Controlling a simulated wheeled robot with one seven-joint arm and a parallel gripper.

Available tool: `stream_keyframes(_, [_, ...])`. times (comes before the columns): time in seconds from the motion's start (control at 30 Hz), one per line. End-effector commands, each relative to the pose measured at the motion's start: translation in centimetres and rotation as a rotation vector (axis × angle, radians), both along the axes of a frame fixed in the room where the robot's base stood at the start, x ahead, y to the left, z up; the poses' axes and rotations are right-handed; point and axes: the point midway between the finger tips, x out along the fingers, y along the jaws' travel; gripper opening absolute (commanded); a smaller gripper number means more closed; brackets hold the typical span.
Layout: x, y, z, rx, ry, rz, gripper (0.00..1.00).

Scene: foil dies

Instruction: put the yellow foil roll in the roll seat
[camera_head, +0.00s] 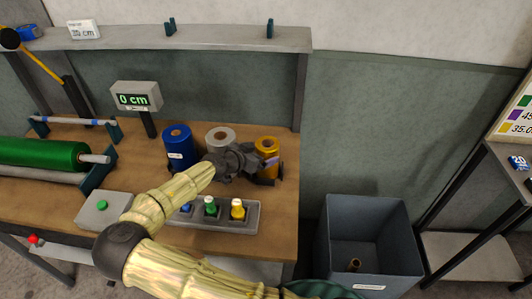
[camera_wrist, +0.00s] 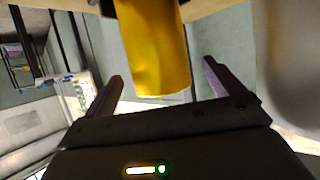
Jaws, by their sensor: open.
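The yellow foil roll (camera_head: 267,145) stands upright at the right end of a row of rolls on the wooden bench. My gripper (camera_head: 272,170) is at its near side, low down, and hides its lower part. In the wrist view the yellow roll (camera_wrist: 155,50) shows between the two spread fingers of my open gripper (camera_wrist: 162,88), with visible gaps on both sides. Two dark upright brackets (camera_head: 170,27) stand apart on the back shelf with nothing between them. I cannot tell whether they are the roll seat.
A silver roll (camera_head: 220,138) and a blue roll (camera_head: 177,148) stand left of the yellow one. A tray of small bottles (camera_head: 250,218) lies in front. A large green roll (camera_head: 45,153) lies in a stand at left, near a display (camera_head: 135,98). A grey bin (camera_head: 365,220) stands right.

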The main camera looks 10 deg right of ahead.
Motion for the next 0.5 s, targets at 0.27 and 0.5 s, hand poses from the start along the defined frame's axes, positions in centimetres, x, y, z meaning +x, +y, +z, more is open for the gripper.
stream_keyframes(0.27, [-3.0,4.0,2.2,0.002,-0.001,0.002,0.93])
stream_keyframes(0.5, [-4.2,5.2,3.2,0.001,0.000,0.000,0.93])
